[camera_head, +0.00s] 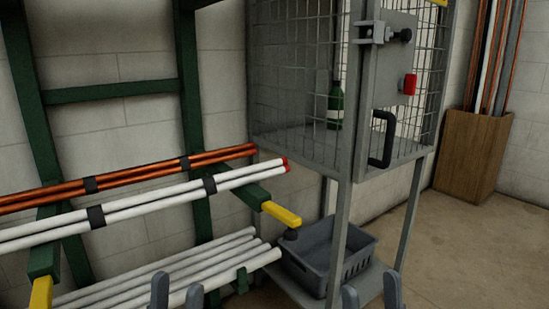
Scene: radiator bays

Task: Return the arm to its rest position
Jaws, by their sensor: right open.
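My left gripper (176,292) shows only its two grey fingertips at the bottom edge, in front of the lower white pipes (215,262). Its fingers are apart with nothing seen between them. My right gripper (371,292) also shows only its fingertips at the bottom edge, below the grey crate (362,262) in the picture. Its fingers are apart and it looks empty. The rest of both arms is out of view.
A green rack (110,93) on the left bears copper pipes (130,177) and white pipes (150,203) on yellow-tipped arms (281,214). A mesh cage (375,100) with a black handle (382,140) stands at centre. A wooden bin (470,155) holds pipes at right. Floor at right is clear.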

